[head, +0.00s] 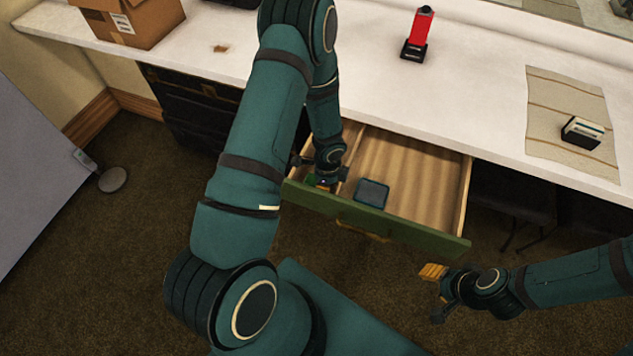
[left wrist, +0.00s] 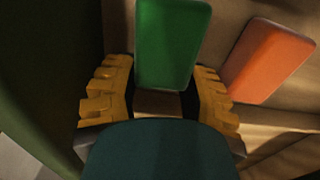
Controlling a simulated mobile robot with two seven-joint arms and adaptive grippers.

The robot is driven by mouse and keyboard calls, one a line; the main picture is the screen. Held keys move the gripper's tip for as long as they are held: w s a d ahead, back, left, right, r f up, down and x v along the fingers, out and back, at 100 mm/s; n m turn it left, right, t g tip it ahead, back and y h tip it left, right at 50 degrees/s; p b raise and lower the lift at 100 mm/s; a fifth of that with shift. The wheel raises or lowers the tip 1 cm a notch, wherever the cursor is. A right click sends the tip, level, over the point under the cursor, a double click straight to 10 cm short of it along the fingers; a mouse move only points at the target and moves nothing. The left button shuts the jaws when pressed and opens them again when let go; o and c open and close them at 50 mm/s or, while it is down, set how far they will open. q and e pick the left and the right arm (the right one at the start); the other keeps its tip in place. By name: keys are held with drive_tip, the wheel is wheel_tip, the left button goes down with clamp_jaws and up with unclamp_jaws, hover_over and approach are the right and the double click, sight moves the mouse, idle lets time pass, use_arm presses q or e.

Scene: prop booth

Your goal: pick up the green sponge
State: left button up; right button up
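The green sponge (left wrist: 172,45) shows in the left wrist view, its near end between the yellow finger pads of my left gripper (left wrist: 163,85). The fingers are spread to either side of it; I cannot tell whether they touch it. In the head view my left gripper (head: 325,178) reaches down into the left part of the open drawer (head: 410,175). Only a sliver of green shows there beside the gripper; my arm hides the rest. My right gripper (head: 436,293) is open and empty, in front of the drawer at the right.
An orange block (left wrist: 267,60) lies right of the sponge in the left wrist view. A dark blue-grey block (head: 371,191) lies in the drawer, right of the divider. The drawer's green front (head: 400,228) stands close. The white counter (head: 450,95) overhangs behind, holding a red item (head: 418,32).

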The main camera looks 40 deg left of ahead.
use_arm(q)
wheel_tip(320, 180, up, 10)
drive_tip(key=p, duration=0.2)
drive_tip(key=shift+p, duration=0.35)
drive_tip(key=shift+o, duration=0.5)
